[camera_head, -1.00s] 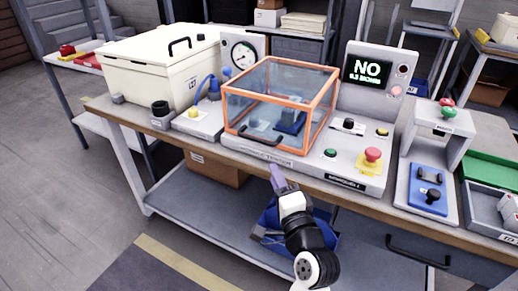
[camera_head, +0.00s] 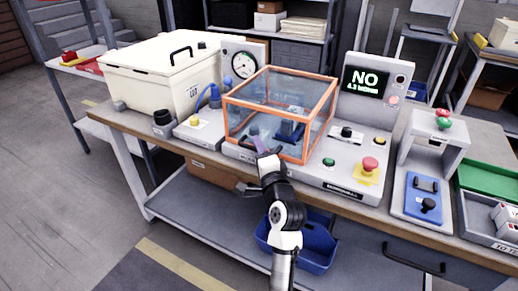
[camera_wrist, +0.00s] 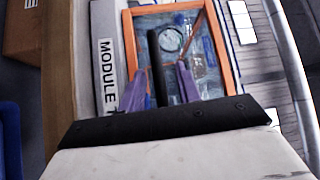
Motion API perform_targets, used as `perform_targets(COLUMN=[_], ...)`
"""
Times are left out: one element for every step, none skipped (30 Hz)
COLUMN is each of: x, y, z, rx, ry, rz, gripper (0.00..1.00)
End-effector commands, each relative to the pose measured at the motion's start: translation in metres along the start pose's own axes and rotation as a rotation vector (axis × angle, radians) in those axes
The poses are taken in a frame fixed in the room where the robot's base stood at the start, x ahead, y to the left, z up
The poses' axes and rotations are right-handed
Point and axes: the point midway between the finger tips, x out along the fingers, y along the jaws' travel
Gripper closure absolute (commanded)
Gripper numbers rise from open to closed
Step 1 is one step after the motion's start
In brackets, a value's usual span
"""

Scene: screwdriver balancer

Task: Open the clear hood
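The clear hood (camera_head: 280,95) is a see-through box with orange edges on the grey machine, and it is shut. In the wrist view its orange frame (camera_wrist: 232,65) surrounds a view of parts inside. Its black handle (camera_wrist: 154,62) shows in the wrist view between my two purple fingers. My gripper (camera_wrist: 160,88) is open, with one finger on each side of the handle and visible gaps. In the head view my gripper (camera_head: 259,141) is at the hood's front face and mostly hides the handle. I cannot tell how deep the handle sits between the fingers.
A screen (camera_head: 367,81) reading "NO" stands right of the hood, with a red button (camera_head: 370,164) and a green button (camera_head: 328,162) below it. A cream box (camera_head: 150,78) and a gauge (camera_head: 243,62) stand left. A blue bin (camera_head: 310,243) sits on the shelf below.

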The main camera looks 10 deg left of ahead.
Motion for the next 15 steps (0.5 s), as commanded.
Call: perform_targets(x=[0.0005,0.0004,0.0003,0.0003,0.0002,0.0001,0.0001,0.0001,0.0000,0.0000,0.0000,-0.0001,-0.0001,-0.0001,-0.0001], y=[0.0001,0.0001,0.0002,0.0002,0.0002,0.0001,0.0001,0.0001,0.0001,0.0001,0.0001,0.0001,0.0001,0.0001,0.0001], z=[0.0002,0.0002,0.0001,0.0001,0.0001,0.0001,0.0001,0.0001,0.0000,0.0001,0.0001,0.0000,0.0000,0.0000,0.0000], rx=[0.000,0.000,0.000,0.000,0.000,0.000,0.000,0.000,0.000,0.000,0.000,0.000,0.000,0.000,0.000], ry=[0.000,0.000,0.000,0.000,0.000,0.000,0.000,0.000,0.000,0.000,0.000,0.000,0.000,0.000,0.000], rz=[0.000,0.000,0.000,0.000,0.000,0.000,0.000,0.000,0.000,0.000,0.000,0.000,0.000,0.000,0.000], gripper=[0.67,0.67,0.67,0.67,0.67,0.67,0.71,0.74,0.80,0.84,0.88,0.93,0.97,1.00,1.00])
